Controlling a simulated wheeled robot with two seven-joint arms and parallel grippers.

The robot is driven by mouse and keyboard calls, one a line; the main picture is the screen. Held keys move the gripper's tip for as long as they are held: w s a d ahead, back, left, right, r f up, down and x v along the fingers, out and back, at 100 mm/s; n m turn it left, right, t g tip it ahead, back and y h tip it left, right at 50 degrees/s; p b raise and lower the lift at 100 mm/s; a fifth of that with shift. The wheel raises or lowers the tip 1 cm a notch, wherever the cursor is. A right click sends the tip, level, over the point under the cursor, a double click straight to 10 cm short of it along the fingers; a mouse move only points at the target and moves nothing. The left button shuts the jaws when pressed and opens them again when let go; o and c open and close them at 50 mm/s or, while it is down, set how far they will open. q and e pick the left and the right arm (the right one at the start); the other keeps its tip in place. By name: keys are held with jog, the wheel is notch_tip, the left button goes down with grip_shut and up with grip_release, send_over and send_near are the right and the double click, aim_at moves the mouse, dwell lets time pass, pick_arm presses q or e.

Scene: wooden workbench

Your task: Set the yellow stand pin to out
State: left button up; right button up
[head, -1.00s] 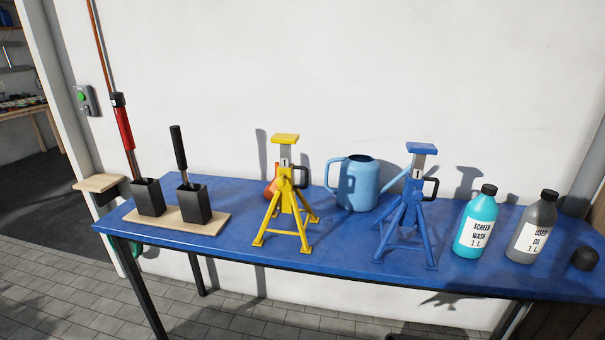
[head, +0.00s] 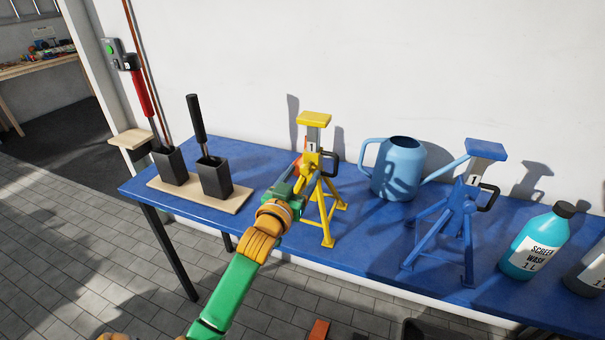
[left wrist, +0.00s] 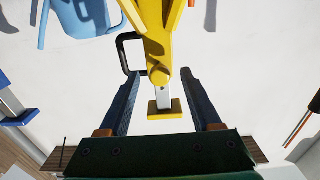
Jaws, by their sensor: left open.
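The yellow stand (head: 322,190) is upright on the blue bench, with a flat top plate, a grey post marked 1 and splayed legs. A black loop handle (head: 330,160) sticks out on its right side; I cannot tell whether its pin is in or out. My left gripper (head: 301,172) is at the stand's upper left front and partly covers it. In the left wrist view the stand (left wrist: 159,48) appears upside down between my two open fingers (left wrist: 160,75), with no visible grip. The loop handle (left wrist: 127,52) is beside the left fingertip. My right gripper is not in view.
A blue stand (head: 450,205) and a blue watering can (head: 398,168) stand to the right. Two black holders (head: 214,178) on a wooden board (head: 240,200) are at left. A teal bottle (head: 535,245) is far right. A white wall stands behind the bench (head: 375,250).

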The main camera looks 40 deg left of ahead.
pick_arm(q)
jog(key=shift+w, duration=0.1)
jog(key=shift+s, duration=0.2)
jog(key=c, duration=0.6)
grip_shut()
dwell(0.5)
